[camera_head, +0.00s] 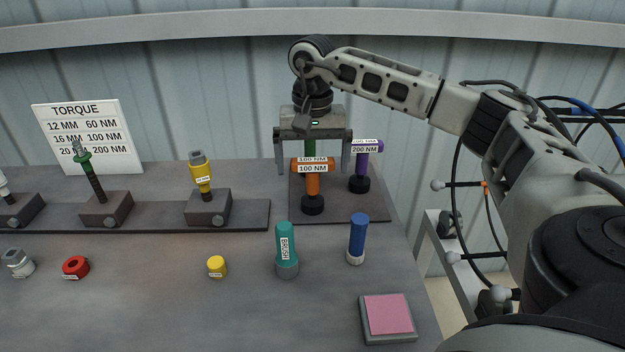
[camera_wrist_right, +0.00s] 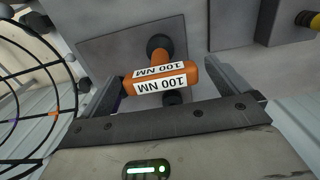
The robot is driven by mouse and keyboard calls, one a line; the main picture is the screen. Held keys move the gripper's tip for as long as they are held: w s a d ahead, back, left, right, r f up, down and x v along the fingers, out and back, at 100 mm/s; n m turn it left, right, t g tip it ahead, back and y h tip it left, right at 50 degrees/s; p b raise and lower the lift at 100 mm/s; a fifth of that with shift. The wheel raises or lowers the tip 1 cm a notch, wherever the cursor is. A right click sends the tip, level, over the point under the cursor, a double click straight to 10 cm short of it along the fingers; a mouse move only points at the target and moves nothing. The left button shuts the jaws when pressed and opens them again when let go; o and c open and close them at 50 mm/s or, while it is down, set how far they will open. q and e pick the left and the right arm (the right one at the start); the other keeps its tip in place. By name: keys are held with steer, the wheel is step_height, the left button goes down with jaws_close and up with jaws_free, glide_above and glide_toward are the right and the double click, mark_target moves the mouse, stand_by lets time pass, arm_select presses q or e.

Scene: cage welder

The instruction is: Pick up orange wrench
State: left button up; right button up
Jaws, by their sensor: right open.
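The orange wrench (camera_head: 312,183) stands upright on a dark mat at the back right of the table. It is T-shaped, with a "100 NM" label on its crossbar and a black base. My right gripper (camera_head: 313,168) is open and points down above it, its fingers on either side of the crossbar in the head view. In the right wrist view the orange wrench (camera_wrist_right: 163,78) lies between the two open fingers of the right gripper (camera_wrist_right: 165,90). I cannot tell whether either finger touches it. My left gripper is not in view.
A purple wrench (camera_head: 361,165) labelled "200 NM" stands close on the right. A green tool (camera_head: 309,146) is partly hidden behind the gripper. A pink pad (camera_head: 388,314) lies at the front right.

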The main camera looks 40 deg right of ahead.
steer(key=shift+f, duration=0.7)
steer(key=c, duration=1.2)
steer(key=shift+c, duration=0.2)
steer(key=shift+r, duration=0.2)
steer(key=shift+r, duration=0.25)
step_height(320, 180, up, 2)
steer(key=shift+w+r, duration=0.1)
steer(key=s+a+r, duration=0.6)
steer(key=a+r, duration=0.4)
steer(key=a, duration=0.2)
steer(key=shift+a+p, duration=0.3)
steer(key=shift+p, duration=0.15)
steer(key=shift+s, duration=0.1)
